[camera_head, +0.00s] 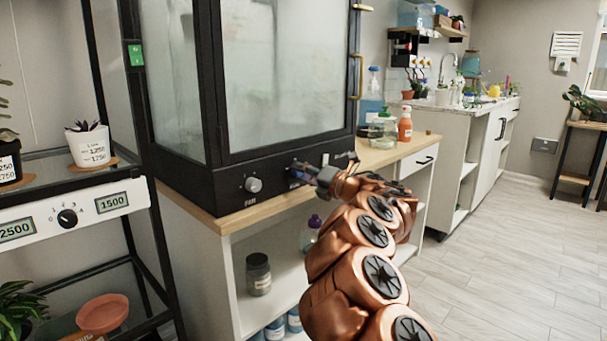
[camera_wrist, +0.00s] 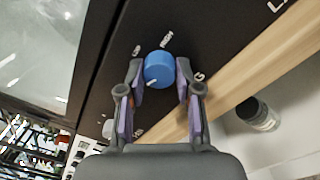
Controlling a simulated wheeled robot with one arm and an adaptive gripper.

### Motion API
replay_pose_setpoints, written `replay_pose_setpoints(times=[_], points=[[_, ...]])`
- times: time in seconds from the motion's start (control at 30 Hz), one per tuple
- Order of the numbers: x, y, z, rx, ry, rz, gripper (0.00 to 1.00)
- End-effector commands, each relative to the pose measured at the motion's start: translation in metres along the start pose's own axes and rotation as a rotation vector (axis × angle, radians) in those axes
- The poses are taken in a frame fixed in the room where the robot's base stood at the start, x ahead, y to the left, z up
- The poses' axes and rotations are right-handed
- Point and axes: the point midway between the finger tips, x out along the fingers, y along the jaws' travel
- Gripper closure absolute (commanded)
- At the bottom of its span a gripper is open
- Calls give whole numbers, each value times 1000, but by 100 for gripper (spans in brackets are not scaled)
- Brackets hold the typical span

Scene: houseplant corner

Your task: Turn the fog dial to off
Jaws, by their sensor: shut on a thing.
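The fog dial is a round blue knob (camera_wrist: 159,70) on the black lower panel of the glass cabinet. In the wrist view it sits between my fingertips, and a white pointer mark shows on its lower left edge. My gripper (camera_wrist: 159,76) is shut on it, with a purple-lined finger at each side. In the head view only a sliver of blue shows beside my gripper (camera_head: 306,171). Small white print surrounds the dial; a finger hides part of the label ending in G, and the rest is hard to read.
A grey fan knob (camera_head: 253,184) is left of the dial on the same panel. The cabinet (camera_head: 285,75) stands on a wooden top (camera_head: 235,213). A jar (camera_head: 258,275) is on the shelf below. Bottles, including an orange one (camera_head: 405,125), stand to the right.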

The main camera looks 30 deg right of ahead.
Motion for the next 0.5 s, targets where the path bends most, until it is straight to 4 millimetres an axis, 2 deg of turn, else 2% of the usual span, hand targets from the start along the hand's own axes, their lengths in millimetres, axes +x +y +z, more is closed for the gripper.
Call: replay_pose_setpoints(times=[0.1, 0.13, 0.33, 0.5], points=[[0, -1, -2, 0, 4, -2, 100], [0, -1, -2, 0, 4, -2, 63], [0, -1, -1, 1, 1, -1, 42], [0, -1, 0, 1, 0, -1, 41]])
